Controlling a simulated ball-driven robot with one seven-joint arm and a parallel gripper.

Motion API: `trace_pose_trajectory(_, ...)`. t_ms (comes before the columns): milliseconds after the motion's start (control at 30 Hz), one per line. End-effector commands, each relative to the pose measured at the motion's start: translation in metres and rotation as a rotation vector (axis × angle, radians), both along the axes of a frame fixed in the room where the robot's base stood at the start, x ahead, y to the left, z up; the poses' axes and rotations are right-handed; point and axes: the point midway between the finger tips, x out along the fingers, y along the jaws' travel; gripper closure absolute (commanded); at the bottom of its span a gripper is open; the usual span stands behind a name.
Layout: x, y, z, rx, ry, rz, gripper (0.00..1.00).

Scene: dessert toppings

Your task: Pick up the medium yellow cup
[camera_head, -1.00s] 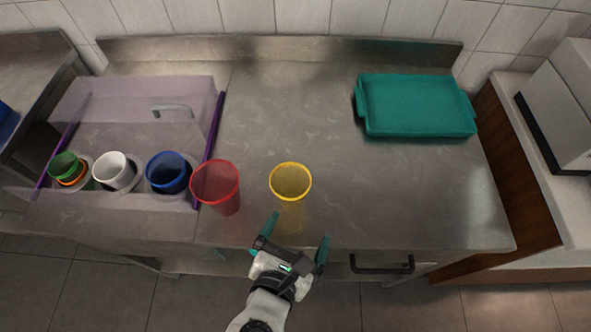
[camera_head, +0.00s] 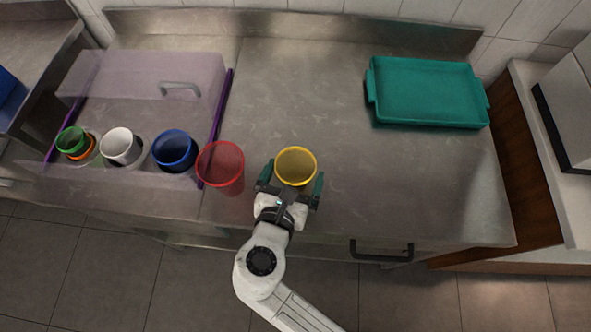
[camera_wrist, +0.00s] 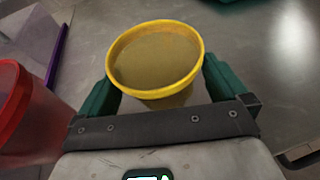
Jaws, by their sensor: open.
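The yellow cup (camera_head: 296,166) stands upright on the steel counter, just right of a red cup. In the wrist view the yellow cup (camera_wrist: 155,58) is between the two green fingers, its rim toward the camera. My gripper (camera_head: 291,184) is open with one finger on each side of the cup. Some of the cup's lower body is hidden behind the gripper in the head view. In the wrist view the right finger of my gripper (camera_wrist: 155,90) looks close to the cup; I cannot tell whether either finger touches it.
The red cup (camera_head: 221,166) stands close to my left finger. A blue cup (camera_head: 174,151), white cup (camera_head: 120,146) and green cup (camera_head: 72,140) sit in a lidded holder at left. A teal tray (camera_head: 430,92) lies at the back right. The counter's middle is clear.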

Motion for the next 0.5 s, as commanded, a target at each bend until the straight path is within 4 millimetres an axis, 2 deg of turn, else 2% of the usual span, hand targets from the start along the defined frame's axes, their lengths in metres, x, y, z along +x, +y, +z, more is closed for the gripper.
trace_pose_trajectory(133, 0.0118, -0.0022, -0.0042, 0.001, 0.000, 0.001, 0.00)
trace_pose_trajectory(367, 0.0132, -0.0028, -0.0053, 0.001, 0.001, 0.000, 0.00)
trace_pose_trajectory(500, 0.0130, -0.0028, -0.0053, 0.001, 0.001, 0.000, 0.11)
